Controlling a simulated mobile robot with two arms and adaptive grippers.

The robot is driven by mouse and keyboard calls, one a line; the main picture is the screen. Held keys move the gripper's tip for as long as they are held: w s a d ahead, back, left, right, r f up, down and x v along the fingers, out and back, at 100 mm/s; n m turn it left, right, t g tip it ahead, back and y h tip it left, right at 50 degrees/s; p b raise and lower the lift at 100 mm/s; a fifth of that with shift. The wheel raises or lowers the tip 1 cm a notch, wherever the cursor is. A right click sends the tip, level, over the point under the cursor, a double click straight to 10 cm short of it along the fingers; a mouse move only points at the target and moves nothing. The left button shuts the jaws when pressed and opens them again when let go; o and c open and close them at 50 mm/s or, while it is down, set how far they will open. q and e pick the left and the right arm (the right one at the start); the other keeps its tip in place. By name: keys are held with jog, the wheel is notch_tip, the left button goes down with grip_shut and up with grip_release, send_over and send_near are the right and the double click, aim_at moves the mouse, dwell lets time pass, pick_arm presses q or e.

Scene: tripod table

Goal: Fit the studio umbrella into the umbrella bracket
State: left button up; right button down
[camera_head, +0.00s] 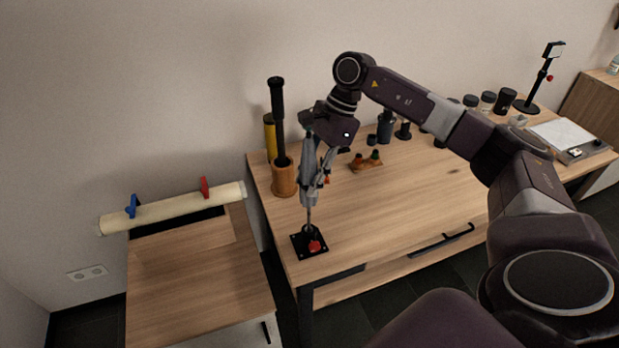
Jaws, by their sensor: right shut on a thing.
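The studio umbrella (309,186) is grey, folded and close to upright, near the front left corner of the table. My right gripper (322,163) is shut on it at its upper part, coming from above and the right. The umbrella bracket (299,241) is a black square plate with a short socket and a red knob, fixed at the table's front left corner. The umbrella's thin shaft runs down to the socket. I cannot tell whether its tip is inside the socket or just over it. My left gripper is not in view.
A wooden cup (284,181) with a tall black item stands left of the umbrella. A brown holder with small pieces (366,164) sits behind to the right. Jars and a stand fill the back right. The tabletop (411,190) is clear in the middle. A lower cabinet (190,285) carries a paper roll.

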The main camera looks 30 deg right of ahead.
aim_at(303, 205)
jog(key=shift+f+b, duration=1.55)
jog(key=shift+f, duration=0.4)
jog(key=c, duration=1.4)
grip_release()
jog(key=shift+c, duration=0.2)
jog(key=v, duration=1.2)
